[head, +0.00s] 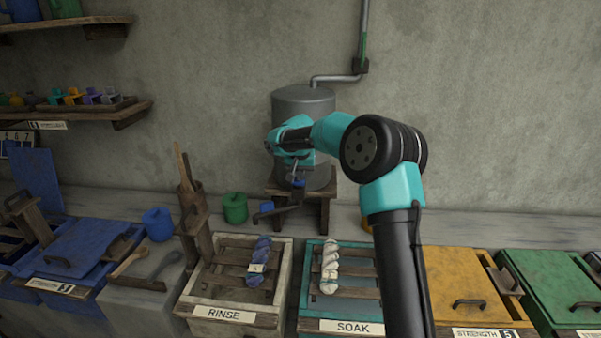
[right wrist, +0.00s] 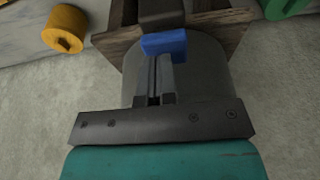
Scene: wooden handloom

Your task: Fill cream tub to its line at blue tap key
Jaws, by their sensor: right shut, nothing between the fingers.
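The cream tub (head: 284,268), labelled RINSE, stands on the bench with dark slats across it and a blue skein (head: 260,262) on the slats. I cannot see its water level or line. A grey metal tank (head: 303,102) stands behind on a wooden stand, with a dark spout (head: 284,213) at its front. The blue tap key (head: 298,183) is small here; it shows as a blue block in the right wrist view (right wrist: 165,43). My right gripper (right wrist: 160,62) is shut and empty, its fingertips right at the key; contact is unclear. My left gripper is out of view.
A teal SOAK tub (head: 304,292) with a white skein (head: 330,267) adjoins the cream tub on the right. Yellow (head: 463,285) and green (head: 555,285) lidded tubs stand further right. A green mug (head: 235,208) and a blue mug (head: 157,224) stand left of the tank.

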